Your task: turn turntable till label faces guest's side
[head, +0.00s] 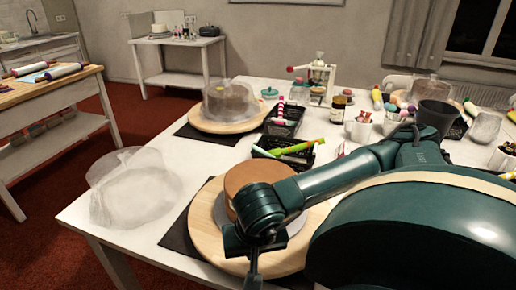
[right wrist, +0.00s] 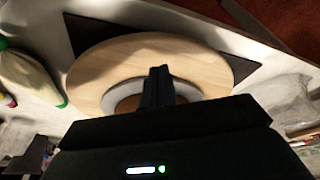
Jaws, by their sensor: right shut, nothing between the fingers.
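The near turntable is a round light-wood disc (head: 205,232) on a dark mat, and it also shows in the right wrist view (right wrist: 95,75). A brown cake (head: 250,175) stands on a grey board (head: 293,225) at its middle. My right arm hides part of the cake and disc. My right gripper (head: 253,272) points down over the disc's front part, shut and empty. In the right wrist view its closed fingers (right wrist: 160,72) lie in front of the cake board (right wrist: 186,90). I cannot tell whether they touch the disc. No label shows. My left gripper is out of view.
A second turntable (head: 193,120) with a covered cake stands farther back. A crumpled clear cover (head: 135,190) lies at the table's left. Black trays (head: 275,147) with tools, a white mug (head: 358,131) and a dark cup (head: 436,115) stand behind the near turntable.

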